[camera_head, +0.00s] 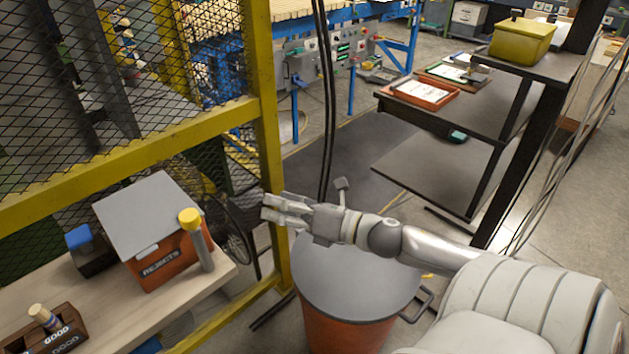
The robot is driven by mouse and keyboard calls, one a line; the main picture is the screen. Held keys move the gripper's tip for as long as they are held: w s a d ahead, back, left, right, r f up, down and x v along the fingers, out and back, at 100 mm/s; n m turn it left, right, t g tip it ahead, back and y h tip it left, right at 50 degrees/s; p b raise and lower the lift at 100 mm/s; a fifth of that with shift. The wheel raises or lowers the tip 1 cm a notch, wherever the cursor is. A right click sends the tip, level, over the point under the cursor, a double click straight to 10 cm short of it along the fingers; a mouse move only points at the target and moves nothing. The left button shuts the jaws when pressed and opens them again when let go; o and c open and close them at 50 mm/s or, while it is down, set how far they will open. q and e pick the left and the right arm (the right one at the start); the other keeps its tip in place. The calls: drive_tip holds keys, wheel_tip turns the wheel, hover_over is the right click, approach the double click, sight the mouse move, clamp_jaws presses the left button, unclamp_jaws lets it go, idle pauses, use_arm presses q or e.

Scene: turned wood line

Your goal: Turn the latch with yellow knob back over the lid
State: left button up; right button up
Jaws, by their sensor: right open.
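An orange box marked REJECTS (160,268) stands on the wooden bench at the left. Its grey lid (148,215) lies shut on top. The latch with yellow knob (190,219) is at the box's front right corner. Its grey bar (203,250) runs down from the knob beside the box, off the lid. How the bar is fixed does not show clearly. My right gripper (268,208) is open and empty, to the right of the knob and apart from it, near the yellow post. My left gripper is not in view.
A yellow post (269,130) and mesh fence stand behind the bench (120,325). A grey-lidded orange drum (355,280) is below my right arm. A blue-topped dark block (90,250) and a GOOD holder (48,335) are on the bench. Dark shelves stand at right.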

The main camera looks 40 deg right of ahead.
drive_tip(key=d+f+m+h, duration=0.3)
drive_tip(key=f+m, duration=0.2)
drive_tip(key=f, duration=0.1)
drive_tip(key=s+d+f+m+g+h, duration=0.1)
drive_tip(key=d+f+m+h, duration=0.2)
drive_tip(key=f+m, duration=0.3)
drive_tip(key=shift+s+d+f+m+p, duration=0.3)
drive_tip(key=shift+d+f+p, duration=0.1)
drive_tip(key=shift+d, duration=0.15)
drive_tip(key=s+a+f+m+g, duration=0.2)
drive_tip(key=s+a+m+g, duration=0.4)
drive_tip(key=s+a+m, duration=0.35)
drive_tip(key=s+a+f+m+g, duration=0.2)
drive_tip(key=s+a+m+g, duration=0.4)
drive_tip(key=s+a+m, duration=0.4)
drive_tip(key=s+d+f+g, duration=0.1)
drive_tip(key=s+f, duration=0.1)
drive_tip(key=f, duration=1.2)
drive_tip(key=s+d+f, duration=0.1)
drive_tip(key=s+f, duration=0.1)
drive_tip(key=f, duration=1.2)
drive_tip(key=s+d+f+g, duration=0.1)
drive_tip(key=s+d+f, duration=0.1)
drive_tip(key=s+f, duration=1.2)
drive_tip(key=shift+s+d+f+h, duration=0.15)
drive_tip(key=shift+s+f+h, duration=0.2)
drive_tip(key=shift+s, duration=0.5)
